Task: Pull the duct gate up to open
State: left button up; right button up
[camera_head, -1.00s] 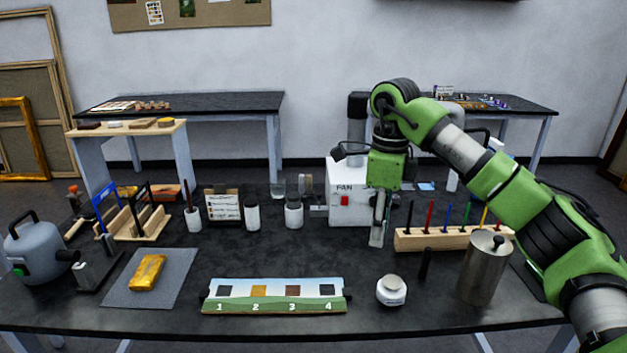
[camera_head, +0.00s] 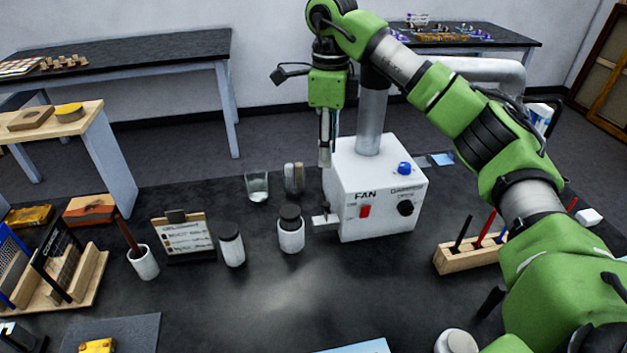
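A white fan box (camera_head: 375,190) stands on the dark table with a red switch, a dark knob and a blue button. A grey duct (camera_head: 372,120) rises from its top. A small metal fitting (camera_head: 325,219) juts from the box's left side; I cannot tell whether it is the duct gate. My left gripper is not in view.
Two jars (camera_head: 291,232) (camera_head: 231,245), a glass beaker (camera_head: 257,187) and a clipboard (camera_head: 186,236) stand left of the box. A wooden pen block (camera_head: 468,256) is at the right, near my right arm.

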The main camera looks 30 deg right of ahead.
jog(key=p, duration=0.2)
send_near(326, 203)
notch_tip(326, 203, down, 7)
jog(key=shift+s+f, duration=0.1)
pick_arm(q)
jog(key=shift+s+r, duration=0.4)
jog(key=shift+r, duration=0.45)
pick_arm(e)
jog(key=shift+f, duration=0.4)
jog(key=shift+c, duration=0.5)
